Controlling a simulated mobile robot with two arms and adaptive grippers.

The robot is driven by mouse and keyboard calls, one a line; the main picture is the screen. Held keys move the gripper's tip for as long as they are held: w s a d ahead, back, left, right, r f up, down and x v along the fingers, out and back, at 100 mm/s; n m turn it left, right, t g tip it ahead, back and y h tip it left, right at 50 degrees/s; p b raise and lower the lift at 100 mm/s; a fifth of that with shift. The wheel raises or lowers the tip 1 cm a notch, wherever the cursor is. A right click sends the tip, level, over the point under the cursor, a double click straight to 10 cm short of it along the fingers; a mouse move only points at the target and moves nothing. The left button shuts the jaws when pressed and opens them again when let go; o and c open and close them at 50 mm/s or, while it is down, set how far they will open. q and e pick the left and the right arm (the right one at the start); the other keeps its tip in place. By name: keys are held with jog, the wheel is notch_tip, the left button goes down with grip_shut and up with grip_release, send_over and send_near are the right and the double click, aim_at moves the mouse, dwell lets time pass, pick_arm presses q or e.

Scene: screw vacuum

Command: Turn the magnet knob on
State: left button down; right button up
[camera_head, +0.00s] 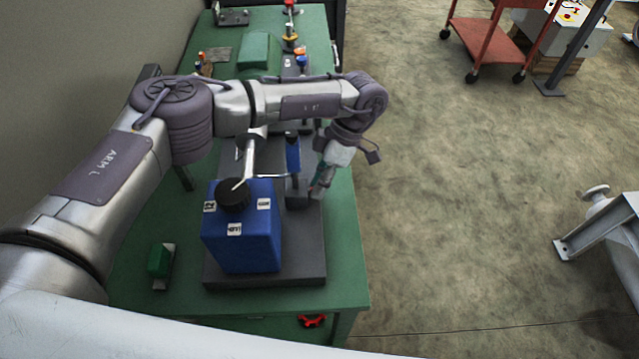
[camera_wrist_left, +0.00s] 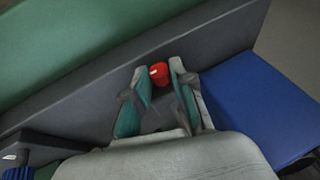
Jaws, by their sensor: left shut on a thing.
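A small red knob (camera_wrist_left: 159,73) with a white mark shows between the fingertips of my left gripper (camera_wrist_left: 159,78) in the wrist view. The gripper is shut on it, against the side of a dark grey base. In the head view my left gripper (camera_head: 318,190) points down at the right side of the grey base (camera_head: 308,260), and the knob is mostly hidden there. The mark shows the knob's face, but I cannot tell on from off. My right gripper is not in view.
A blue box (camera_head: 242,247) with a black round top (camera_head: 232,193) and white labels stands on the base, left of the gripper. A green block (camera_head: 160,260) lies on the green table (camera_head: 345,275). Open floor lies to the right of the table.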

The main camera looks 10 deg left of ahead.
pick_arm(q)
jog(key=c, duration=1.2)
grip_release()
jog(key=shift+c, duration=0.2)
jog(key=shift+r, duration=0.1)
jog(key=v, duration=1.1)
jog(key=shift+d+r, duration=0.2)
jog(key=shift+r, duration=0.15)
jog(key=shift+w, duration=0.15)
